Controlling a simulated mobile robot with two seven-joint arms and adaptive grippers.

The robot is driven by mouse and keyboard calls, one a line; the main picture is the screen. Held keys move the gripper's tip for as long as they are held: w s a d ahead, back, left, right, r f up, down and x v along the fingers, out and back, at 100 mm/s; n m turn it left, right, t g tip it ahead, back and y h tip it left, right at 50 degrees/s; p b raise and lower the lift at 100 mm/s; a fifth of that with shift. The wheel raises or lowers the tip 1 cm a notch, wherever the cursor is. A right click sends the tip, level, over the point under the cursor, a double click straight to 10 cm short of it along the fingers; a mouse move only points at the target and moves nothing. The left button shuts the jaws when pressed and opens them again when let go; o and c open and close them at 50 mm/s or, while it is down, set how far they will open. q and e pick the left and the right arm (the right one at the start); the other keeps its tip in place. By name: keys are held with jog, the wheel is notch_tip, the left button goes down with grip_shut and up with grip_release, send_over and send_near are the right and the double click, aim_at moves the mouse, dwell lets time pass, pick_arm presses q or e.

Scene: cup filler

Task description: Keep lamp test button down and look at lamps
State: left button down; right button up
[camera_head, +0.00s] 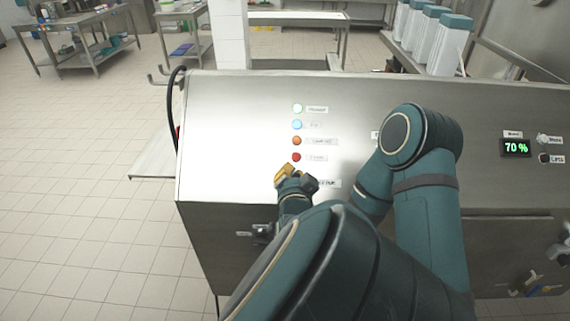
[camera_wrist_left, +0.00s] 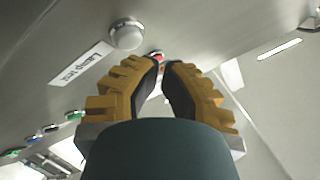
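A column of lamps is on the left of the steel panel in the head view: green (camera_head: 297,108), blue (camera_head: 297,124), orange (camera_head: 297,140) and red (camera_head: 296,157). Green and blue look pale and bright, orange and red deeper; glare makes it hard to tell which are lit. My left gripper (camera_head: 283,172), with yellow fingers, is just below the red lamp. In the left wrist view its fingertips (camera_wrist_left: 161,63) come together with nothing held. The round whitish lamp test button (camera_wrist_left: 126,34) stands beside its "Lamp test" label (camera_wrist_left: 82,63), apart from the fingertips in the picture. Contact is not visible.
The steel cabinet (camera_head: 235,230) fills the middle. A 70 % display (camera_head: 516,148) with knobs is at the right. Tall teal-topped containers (camera_head: 446,45) stand behind it. A black cable (camera_head: 171,100) curves at the panel's left edge. The tiled floor (camera_head: 80,200) is clear at left.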

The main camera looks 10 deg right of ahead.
pick_arm(q)
jog(key=shift+w+f, duration=0.1)
jog(key=shift+f, duration=0.05)
jog(key=shift+w+f, duration=0.2)
dwell(0.4)
jog(key=shift+w+d+f+b, duration=0.15)
jog(key=shift+w+f+b, duration=0.2)
jog(key=shift+b, duration=0.15)
dwell(0.8)
jog(key=shift+s, duration=0.1)
jog(key=shift+s+a+r+p, duration=0.2)
jog(key=shift+s+r+p, duration=0.35)
jog(key=shift+r, duration=0.1)
jog(key=s+r+p, duration=0.1)
jog(key=r, duration=0.1)
jog(key=s+a+r+p, duration=0.1)
jog(key=s+p, duration=0.1)
jog(key=shift+s+r, duration=0.1)
jog(key=shift+r, duration=0.25)
